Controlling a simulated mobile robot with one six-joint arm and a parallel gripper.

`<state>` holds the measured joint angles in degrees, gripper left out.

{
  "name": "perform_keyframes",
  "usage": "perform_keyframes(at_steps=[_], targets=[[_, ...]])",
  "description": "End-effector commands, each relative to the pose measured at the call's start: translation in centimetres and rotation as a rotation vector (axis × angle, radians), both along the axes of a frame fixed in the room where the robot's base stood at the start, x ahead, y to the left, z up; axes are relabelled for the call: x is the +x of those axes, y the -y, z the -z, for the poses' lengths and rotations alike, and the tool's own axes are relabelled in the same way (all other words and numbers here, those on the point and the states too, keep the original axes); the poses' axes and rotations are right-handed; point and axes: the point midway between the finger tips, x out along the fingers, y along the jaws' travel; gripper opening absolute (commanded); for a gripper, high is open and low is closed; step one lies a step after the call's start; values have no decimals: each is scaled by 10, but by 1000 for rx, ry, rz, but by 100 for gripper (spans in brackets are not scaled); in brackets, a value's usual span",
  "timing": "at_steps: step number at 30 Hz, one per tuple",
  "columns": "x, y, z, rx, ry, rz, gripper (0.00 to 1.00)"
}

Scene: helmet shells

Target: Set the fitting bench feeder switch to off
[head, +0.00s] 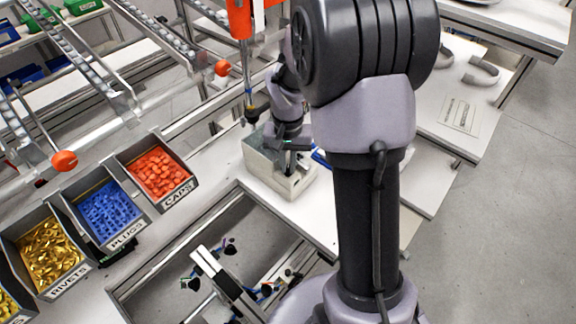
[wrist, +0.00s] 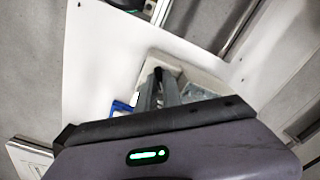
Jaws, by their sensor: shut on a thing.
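A pale box (head: 287,184) with a grey-green upper part stands on the white bench (head: 312,222), below the hanging orange tool. It also shows in the wrist view (wrist: 196,68). My gripper (head: 289,166) points down at this box. In the wrist view my gripper's fingers (wrist: 158,84) are close together on a small dark piece (wrist: 158,71) at the box, which looks like the switch's lever. Most of the switch is hidden by the fingers, and I cannot read its position or any marking.
A blue item (wrist: 121,107) lies beside the box. An orange driver (head: 241,20) hangs just left of my arm. Bins of red caps (head: 158,173), blue plugs (head: 107,210) and gold rivets (head: 48,252) stand at left. A framed opening with clamps (head: 222,280) lies in front.

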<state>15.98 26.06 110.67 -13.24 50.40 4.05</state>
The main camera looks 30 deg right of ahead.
Motion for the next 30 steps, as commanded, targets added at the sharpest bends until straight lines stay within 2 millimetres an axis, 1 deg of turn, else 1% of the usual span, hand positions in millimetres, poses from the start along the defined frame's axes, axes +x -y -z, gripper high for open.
perform_keyframes(at_steps=[6,15,21,30], targets=[[1,0,2,0,1,201,0],[0,0,1,-1,2,443,0],[0,0,1,0,0,557,0],[0,0,0,-1,1,642,0]])
